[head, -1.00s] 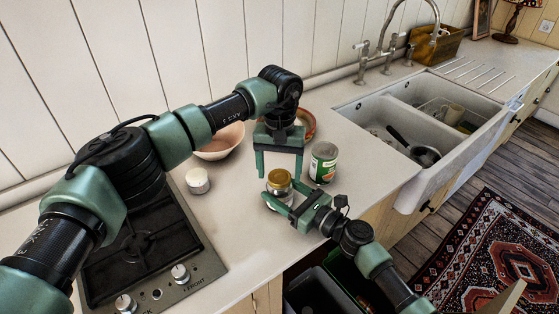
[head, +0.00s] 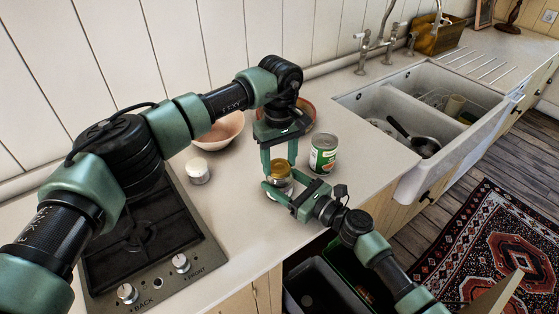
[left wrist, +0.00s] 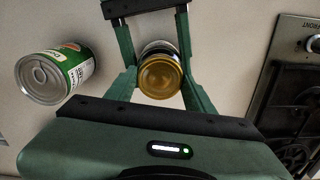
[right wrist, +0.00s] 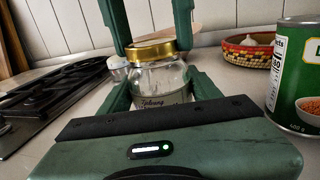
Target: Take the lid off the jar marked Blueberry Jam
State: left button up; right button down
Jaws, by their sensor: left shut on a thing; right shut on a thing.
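The glass jar (right wrist: 158,78) stands upright on the counter with its gold lid (right wrist: 152,50) on. Its label shows partly in the right wrist view, with small script that I cannot read fully. My left gripper (head: 280,165) reaches down from above and is shut on the lid, one finger on each side. The left wrist view shows the lid (left wrist: 160,77) from above between the fingers. My right gripper (right wrist: 160,92) comes in from the front right and is shut around the jar's glass body, below the lid. The fingers hide the jar's sides.
A green-labelled can (head: 323,155) stands close right of the jar. A small white-topped jar (head: 198,171) is to the left, before a pink bowl (head: 222,130). A patterned basket with garlic (right wrist: 245,50) is behind. The stove (head: 150,240) is left, the sink (head: 400,120) right.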

pick_arm(q)
jog(key=n, duration=2.8)
jog(key=shift+r, duration=0.1)
jog(key=n, duration=0.4)
jog(key=shift+n, duration=0.3)
jog(key=n, duration=0.4)
jog(key=shift+n, duration=0.3)
jog(key=n, duration=0.4)
jog(key=shift+n, duration=0.4)
jog(key=n, duration=0.4)
jog(key=shift+n, duration=0.3)
